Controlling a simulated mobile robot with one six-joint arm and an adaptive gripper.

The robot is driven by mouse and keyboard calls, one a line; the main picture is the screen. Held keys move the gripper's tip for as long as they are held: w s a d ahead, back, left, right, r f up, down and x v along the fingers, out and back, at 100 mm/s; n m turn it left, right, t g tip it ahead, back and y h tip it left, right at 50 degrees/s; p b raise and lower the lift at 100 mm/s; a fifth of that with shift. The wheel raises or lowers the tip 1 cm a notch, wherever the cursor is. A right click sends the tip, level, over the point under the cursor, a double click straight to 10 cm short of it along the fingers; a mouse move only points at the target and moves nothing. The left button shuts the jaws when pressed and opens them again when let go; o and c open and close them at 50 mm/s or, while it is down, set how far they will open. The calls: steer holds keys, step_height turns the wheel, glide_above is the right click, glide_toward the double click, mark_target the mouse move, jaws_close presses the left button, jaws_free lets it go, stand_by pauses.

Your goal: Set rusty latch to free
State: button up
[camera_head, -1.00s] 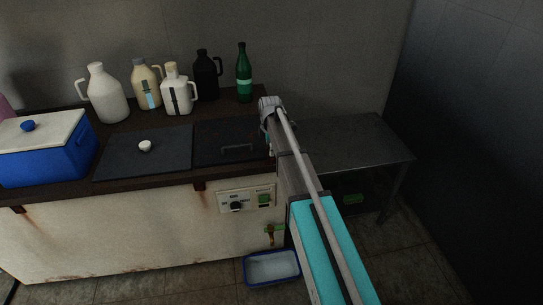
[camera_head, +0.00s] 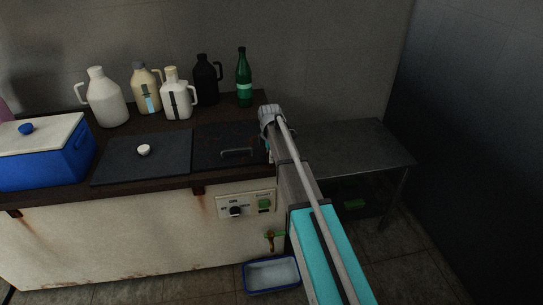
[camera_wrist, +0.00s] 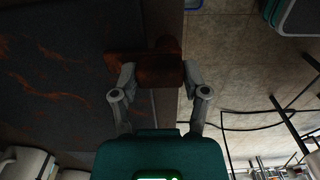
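The rusty latch (camera_wrist: 158,69) is a brown, rust-coloured block with a plate reaching left, at the edge of the tank's dark lid (camera_wrist: 60,80) in the wrist view. My gripper (camera_wrist: 159,76) is open, with one fingertip on either side of the block. The fingertips are very close to its ends; I cannot tell whether they touch. In the head view my gripper (camera_head: 268,113) is at the right end of the tank top, beside the dark lid with a handle (camera_head: 237,153). My arm hides the latch there.
Several jugs (camera_head: 107,97) and a green bottle (camera_head: 244,79) stand along the back of the tank. A blue cooler box (camera_head: 45,160) is at left. A metal table (camera_head: 355,145) stands right of my arm. A blue-rimmed tray (camera_head: 271,274) lies on the floor below a tap (camera_head: 271,240).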

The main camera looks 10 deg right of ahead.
steer(key=c, duration=0.4)
steer(key=shift+d, duration=0.2)
steer(key=shift+c, duration=0.4)
steer(key=shift+a, duration=0.1)
